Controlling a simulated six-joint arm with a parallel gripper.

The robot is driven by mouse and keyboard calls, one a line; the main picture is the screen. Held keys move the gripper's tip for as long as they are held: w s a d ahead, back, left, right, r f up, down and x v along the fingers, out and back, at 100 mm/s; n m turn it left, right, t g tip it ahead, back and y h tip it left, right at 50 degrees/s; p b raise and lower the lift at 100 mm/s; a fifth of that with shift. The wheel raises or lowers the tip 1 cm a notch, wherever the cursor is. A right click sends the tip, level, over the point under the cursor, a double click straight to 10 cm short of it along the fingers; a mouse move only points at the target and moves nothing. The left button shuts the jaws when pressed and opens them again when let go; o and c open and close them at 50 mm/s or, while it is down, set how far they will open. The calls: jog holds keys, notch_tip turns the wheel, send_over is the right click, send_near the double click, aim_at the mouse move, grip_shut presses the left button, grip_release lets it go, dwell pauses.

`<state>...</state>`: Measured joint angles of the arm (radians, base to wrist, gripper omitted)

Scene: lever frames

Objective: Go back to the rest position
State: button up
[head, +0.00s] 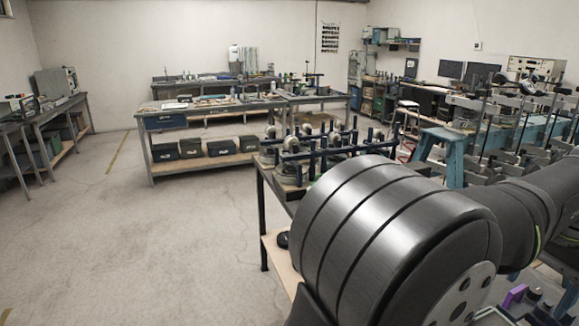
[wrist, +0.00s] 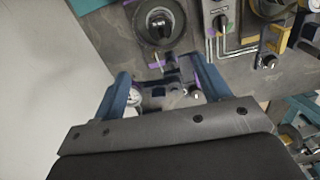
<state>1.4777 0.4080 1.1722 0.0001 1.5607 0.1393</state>
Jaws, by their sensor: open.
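In the wrist view my gripper (wrist: 160,88) shows two blue fingers set wide apart, with nothing held between them. It points at a grey bench surface (wrist: 110,28). A round dark knob fixture (wrist: 158,22) is beyond the fingertips. A small white gauge-like disc (wrist: 134,97) shows by the left finger. In the head view my own arm fills the lower right, and my gripper is not visible there.
In the head view a bench with blue lever frames (head: 315,146) stands just behind my arm. A blue stool (head: 440,150) and crowded equipment are on the right. A long workbench (head: 215,105) stands at the back. The floor (head: 150,240) at left is clear.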

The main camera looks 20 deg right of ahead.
notch_tip(320, 180, down, 17)
jog(key=shift+f, duration=0.2)
dwell(0.4)
jog(key=shift+r, duration=0.1)
notch_tip(320, 180, up, 18)
jog(key=f, duration=0.1)
notch_tip(320, 180, down, 17)
jog(key=shift+r, duration=0.1)
notch_tip(320, 180, up, 8)
jog(key=s+a+f, duration=0.2)
jog(key=s+a, duration=0.4)
jog(key=a, duration=0.5)
jog(key=shift+s+f, duration=0.25)
jog(key=shift+f, duration=0.1)
